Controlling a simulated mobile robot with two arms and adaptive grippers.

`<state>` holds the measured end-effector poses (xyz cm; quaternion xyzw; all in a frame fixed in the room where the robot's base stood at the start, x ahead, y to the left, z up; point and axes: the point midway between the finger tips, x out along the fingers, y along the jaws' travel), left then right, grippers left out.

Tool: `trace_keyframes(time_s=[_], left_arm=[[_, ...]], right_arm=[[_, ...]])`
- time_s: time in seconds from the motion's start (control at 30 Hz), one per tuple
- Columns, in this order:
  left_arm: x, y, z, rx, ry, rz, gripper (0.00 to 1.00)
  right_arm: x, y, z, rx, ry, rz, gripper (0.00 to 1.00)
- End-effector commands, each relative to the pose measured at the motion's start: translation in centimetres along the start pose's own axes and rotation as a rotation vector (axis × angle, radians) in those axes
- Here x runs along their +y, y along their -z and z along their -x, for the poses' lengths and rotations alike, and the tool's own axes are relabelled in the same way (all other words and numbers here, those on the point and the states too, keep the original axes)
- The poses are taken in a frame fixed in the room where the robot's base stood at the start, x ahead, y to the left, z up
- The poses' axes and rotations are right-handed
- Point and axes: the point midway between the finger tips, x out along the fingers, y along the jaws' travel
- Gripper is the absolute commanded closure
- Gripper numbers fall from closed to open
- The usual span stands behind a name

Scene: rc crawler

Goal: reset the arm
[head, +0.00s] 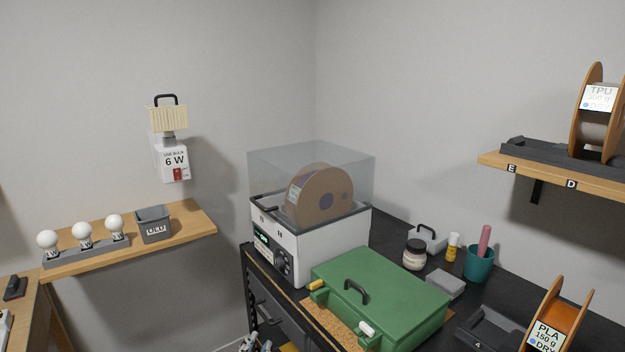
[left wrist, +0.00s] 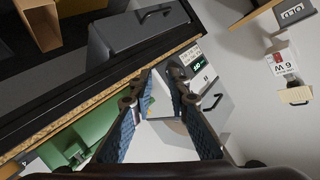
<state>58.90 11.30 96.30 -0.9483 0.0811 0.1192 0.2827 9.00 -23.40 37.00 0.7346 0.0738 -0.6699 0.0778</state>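My left gripper (head: 256,343) shows only in part at the bottom edge of the head view, in front of the dark workbench. In the left wrist view its two blue-padded fingers (left wrist: 160,82) are apart, with nothing held between them. Beyond the fingers in that view are the white filament dryer (left wrist: 206,78) and the green toolbox (left wrist: 95,118), seen tilted. My right gripper is in neither view.
The dryer (head: 315,247) has a clear lid over a spool (head: 320,196). The closed green toolbox (head: 400,292) stands beside it on the bench. A grey drawer (left wrist: 140,22) is under the bench edge. A wooden shelf (head: 190,232) holds bulbs and a grey bin (head: 153,222).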

Motion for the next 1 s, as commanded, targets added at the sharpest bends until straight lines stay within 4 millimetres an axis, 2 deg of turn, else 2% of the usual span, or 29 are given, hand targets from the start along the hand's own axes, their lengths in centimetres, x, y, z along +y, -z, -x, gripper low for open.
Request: trace_keyframes(time_s=[0.03,0.1,0.2,0.3,0.5,0.7,0.8,1.0], left_arm=[[0.7,-3.8,1.8,-0.105,-0.031,0.064,0.84],[1.7,-8.3,4.4,-0.245,-0.071,0.143,0.84],[3.2,-13.7,8.7,-0.425,-0.128,0.235,0.84],[4.5,-17.4,12.7,-0.568,-0.175,0.302,0.84],[6.5,-21.9,19.8,-0.782,-0.25,0.387,0.84],[8.0,-24.5,26.4,-0.96,-0.315,0.446,0.84],[9.2,-26.2,24.6,-0.961,-0.316,0.441,0.84],[11.7,-29.9,22.5,-0.977,-0.325,0.436,0.84]], right_arm=[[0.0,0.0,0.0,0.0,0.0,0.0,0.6],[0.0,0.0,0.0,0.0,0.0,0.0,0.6],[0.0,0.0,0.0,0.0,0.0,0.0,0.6],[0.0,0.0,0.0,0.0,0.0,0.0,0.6],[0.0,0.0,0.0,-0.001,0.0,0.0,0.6],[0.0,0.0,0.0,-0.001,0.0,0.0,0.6],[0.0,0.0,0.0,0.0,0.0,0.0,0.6],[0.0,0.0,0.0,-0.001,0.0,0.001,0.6]])
